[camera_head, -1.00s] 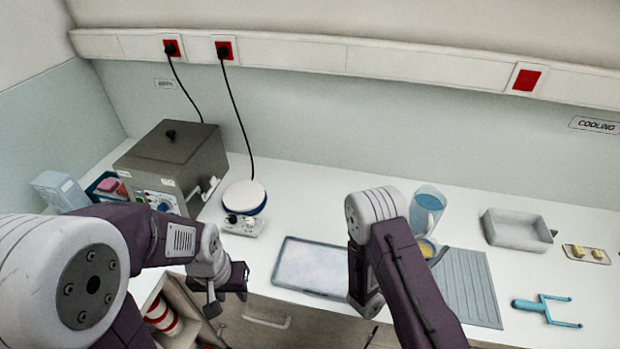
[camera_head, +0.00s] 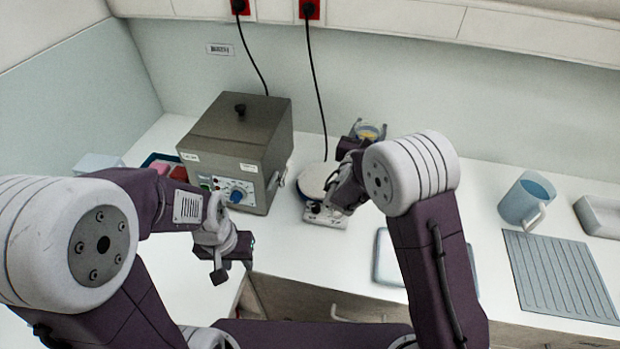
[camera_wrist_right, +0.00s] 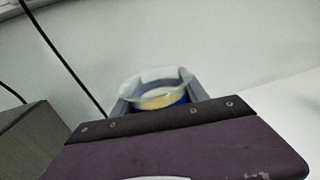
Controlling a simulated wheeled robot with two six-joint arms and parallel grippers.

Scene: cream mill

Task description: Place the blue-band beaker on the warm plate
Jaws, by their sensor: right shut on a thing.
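The blue-band beaker (camera_head: 369,132) is a clear cup with yellow contents; the wrist view shows its rim and a bit of the blue band (camera_wrist_right: 183,99). My right gripper (camera_head: 366,128) is shut on it, with grey fingers on both sides in the right wrist view (camera_wrist_right: 160,95). In the head view the beaker appears up and to the right of the warm plate (camera_head: 313,180), a white disc with a blue edge, partly covered by my right wrist. The beaker's base is hidden. My left gripper (camera_head: 236,250) hangs near the counter's front edge; its jaws are unclear.
A grey-brown oven box (camera_head: 240,140) stands left of the plate, with a black cable behind. A light tray (camera_head: 388,262) lies front right, partly behind my right arm. A blue jug (camera_head: 524,200) and ribbed grey mat (camera_head: 560,275) are further right.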

